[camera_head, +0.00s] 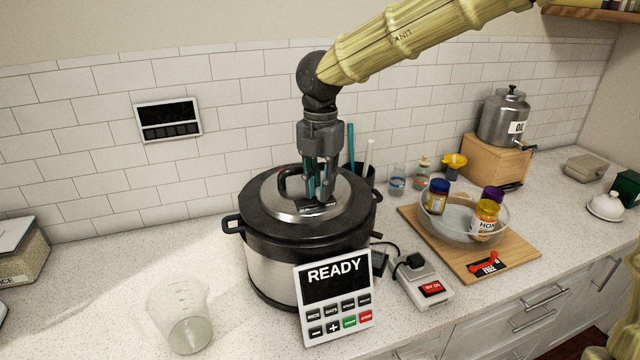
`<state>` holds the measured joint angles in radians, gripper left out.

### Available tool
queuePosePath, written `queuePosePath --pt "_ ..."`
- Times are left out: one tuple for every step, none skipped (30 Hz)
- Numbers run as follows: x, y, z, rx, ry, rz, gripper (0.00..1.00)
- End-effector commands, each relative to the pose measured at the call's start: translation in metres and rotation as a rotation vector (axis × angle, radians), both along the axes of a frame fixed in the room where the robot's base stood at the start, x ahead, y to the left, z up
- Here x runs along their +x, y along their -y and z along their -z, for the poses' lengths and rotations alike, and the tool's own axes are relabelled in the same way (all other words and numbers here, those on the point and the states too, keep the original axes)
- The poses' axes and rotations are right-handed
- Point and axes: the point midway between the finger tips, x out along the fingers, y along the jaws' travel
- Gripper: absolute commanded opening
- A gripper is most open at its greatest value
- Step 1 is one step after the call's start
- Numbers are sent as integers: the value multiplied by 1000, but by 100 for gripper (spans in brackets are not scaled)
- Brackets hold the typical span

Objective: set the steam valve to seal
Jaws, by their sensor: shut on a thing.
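A large steel and black cooker (268,268) stands on the counter with its lid (283,207) on. A white front panel (333,300) with a black screen reads "READY" above several buttons. My gripper (320,198) reaches straight down onto the right part of the lid. Its fingers are shut on a small part there, at the place of the steam valve, which the fingers mostly hide. I cannot tell which way the valve is set. A black lid handle (290,180) shows just left of the fingers.
A clear measuring cup (184,322) stands front left. A power strip (424,284) with a red switch lies right of the cooker. A wooden board (492,265) holds a glass bowl with jars. Utensils stand close behind the cooker. The counter at left is mostly clear.

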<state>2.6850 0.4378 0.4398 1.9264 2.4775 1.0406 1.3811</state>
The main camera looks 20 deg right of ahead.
Motion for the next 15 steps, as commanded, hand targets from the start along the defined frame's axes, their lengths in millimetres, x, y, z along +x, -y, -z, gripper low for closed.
queuePosePath --pt "0 0 1 -1 -1 0 0" --pt "0 0 1 -1 -1 0 0" --pt "0 -1 0 -1 -1 0 0" --pt "0 -2 0 -1 -1 0 0" --pt "0 -5 0 -1 -1 0 0" --pt "0 -9 0 -1 -1 -1 0" --pt "0 -13 -1 -1 -1 -2 0" --pt "0 -18 -1 -1 -1 -3 0" --pt "0 -23 0 -1 -2 -1 0" --pt "1 -25 0 -1 -2 0 0" --pt "1 -27 1 -1 -2 0 0" --pt "1 -28 1 0 -1 1 0" --pt "1 -28 1 1 -1 0 0" --pt "1 -29 1 1 -1 0 0" --pt "1 -29 1 1 -1 -1 0"
